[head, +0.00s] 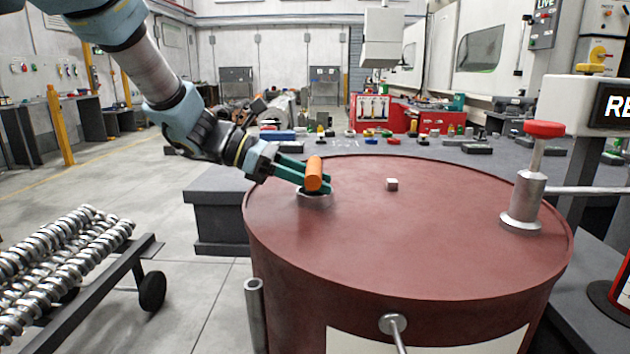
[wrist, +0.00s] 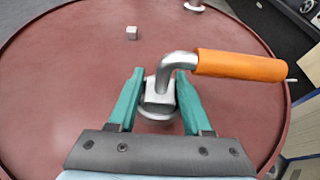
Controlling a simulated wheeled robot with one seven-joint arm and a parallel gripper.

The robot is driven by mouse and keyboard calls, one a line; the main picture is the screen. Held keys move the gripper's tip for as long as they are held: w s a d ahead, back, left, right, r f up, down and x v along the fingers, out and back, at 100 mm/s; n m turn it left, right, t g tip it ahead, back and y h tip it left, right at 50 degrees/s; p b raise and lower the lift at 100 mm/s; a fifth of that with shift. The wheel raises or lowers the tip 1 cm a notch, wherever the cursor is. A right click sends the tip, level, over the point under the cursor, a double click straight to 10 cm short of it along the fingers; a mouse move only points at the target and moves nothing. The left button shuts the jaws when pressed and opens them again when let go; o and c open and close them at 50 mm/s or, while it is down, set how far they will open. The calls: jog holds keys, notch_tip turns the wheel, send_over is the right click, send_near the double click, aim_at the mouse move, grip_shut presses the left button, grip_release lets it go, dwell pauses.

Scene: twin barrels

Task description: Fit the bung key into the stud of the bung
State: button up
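The bung key has an orange handle (head: 314,174) and a bent silver shank ending in a blocky silver foot. It also shows in the wrist view (wrist: 240,66), its handle pointing right. Its foot stands over a round silver piece (head: 314,194) on the red barrel's lid; I cannot tell if they touch. My gripper (head: 307,180) is low over the lid, its green fingers on either side of the key's foot. In the wrist view my gripper (wrist: 160,74) seems to show narrow gaps beside the foot. A small pale square stud (head: 391,184) rises from the lid's middle, apart from the key.
The red barrel's lid (head: 430,245) is mostly clear. A silver post with a red cap (head: 523,195) stands at its right edge. Behind is a dark table (head: 480,160) with several small objects. A cart of coiled metal rods (head: 60,260) is at left.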

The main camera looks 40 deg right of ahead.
jog(key=o, duration=0.3)
jog(key=shift+f, duration=0.1)
jog(key=v, duration=1)
jog(key=shift+w+a+b, duration=0.15)
jog(key=shift+a+b, duration=0.15)
